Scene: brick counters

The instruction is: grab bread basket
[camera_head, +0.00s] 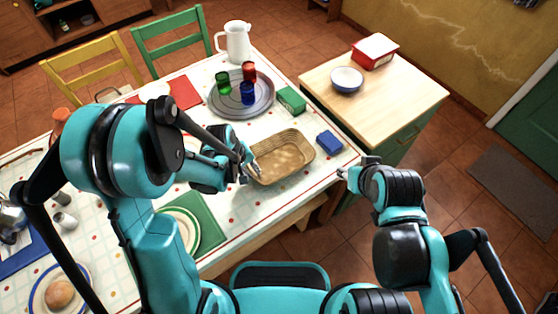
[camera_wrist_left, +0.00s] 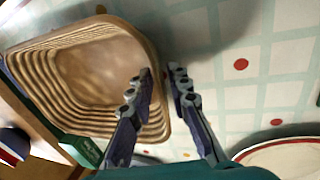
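The bread basket (camera_head: 285,158) is a tan, ribbed oblong basket, empty, on the table's front right part. It also shows in the left wrist view (camera_wrist_left: 95,65). My left gripper (camera_head: 251,172) is at the basket's left end. In the left wrist view my left gripper (camera_wrist_left: 162,74) has its fingers apart, one over the basket and one outside, with the rim between them in the picture. I cannot tell whether they touch it. My right gripper (camera_head: 342,172) is off the table's right edge, apart from the basket; its fingers are too small to read.
A blue block (camera_head: 329,141) and a green box (camera_head: 291,100) lie near the basket. A round grey tray (camera_head: 262,105) with coloured cups is behind it. A green mat (camera_head: 205,215) with a plate is front left. A wooden counter (camera_head: 400,108) stands at right.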

